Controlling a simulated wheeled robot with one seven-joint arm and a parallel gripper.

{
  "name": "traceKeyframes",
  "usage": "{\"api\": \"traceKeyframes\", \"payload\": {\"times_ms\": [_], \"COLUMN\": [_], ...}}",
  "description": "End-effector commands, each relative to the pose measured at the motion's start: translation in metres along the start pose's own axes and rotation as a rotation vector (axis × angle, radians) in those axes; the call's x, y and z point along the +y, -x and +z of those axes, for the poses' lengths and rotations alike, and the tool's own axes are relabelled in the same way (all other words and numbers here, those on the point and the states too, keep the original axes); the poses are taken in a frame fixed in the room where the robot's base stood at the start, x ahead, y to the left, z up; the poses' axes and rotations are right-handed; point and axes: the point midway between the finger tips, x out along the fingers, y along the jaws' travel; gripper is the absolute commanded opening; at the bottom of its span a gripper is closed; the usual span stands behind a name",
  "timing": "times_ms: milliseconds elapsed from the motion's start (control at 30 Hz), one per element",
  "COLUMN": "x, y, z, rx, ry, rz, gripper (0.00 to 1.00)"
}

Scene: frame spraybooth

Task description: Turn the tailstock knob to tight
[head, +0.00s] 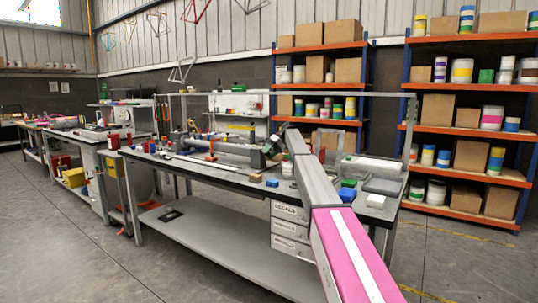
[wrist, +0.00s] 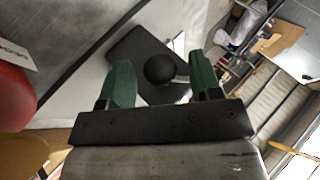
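In the wrist view a round black ball knob (wrist: 160,68) stands on a dark, roughly square plate (wrist: 126,50). It looks like the tailstock knob; no tight mark is readable. My gripper (wrist: 158,72) is open, with one green finger on each side of the knob. Gaps show between both fingers and the ball, so it is not gripped. In the head view my arm reaches over the workbench (head: 235,169) to the right end of a long grey cylindrical fixture (head: 232,148). The knob is too small or hidden to make out there.
A red object with a white label (wrist: 12,85) is close at the left of the wrist view, above a yellow one (wrist: 22,155). Drawers (head: 290,230) hang below; shelves (head: 465,132) stand behind.

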Motion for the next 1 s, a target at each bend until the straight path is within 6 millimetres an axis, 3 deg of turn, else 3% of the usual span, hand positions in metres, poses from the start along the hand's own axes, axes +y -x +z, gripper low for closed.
{"api": "traceKeyframes", "payload": {"times_ms": [367, 800, 1000], "x": [0.001, 0.001, 0.0], "y": [0.015, 0.091, 0.108], "z": [0.0, -0.001, 0.0], "rx": [0.0, 0.001, 0.0], "ry": [0.0, 0.0, 0.0], "rz": [0.001, 0.0, 0.0], "gripper": [0.58, 0.58, 0.58]}}
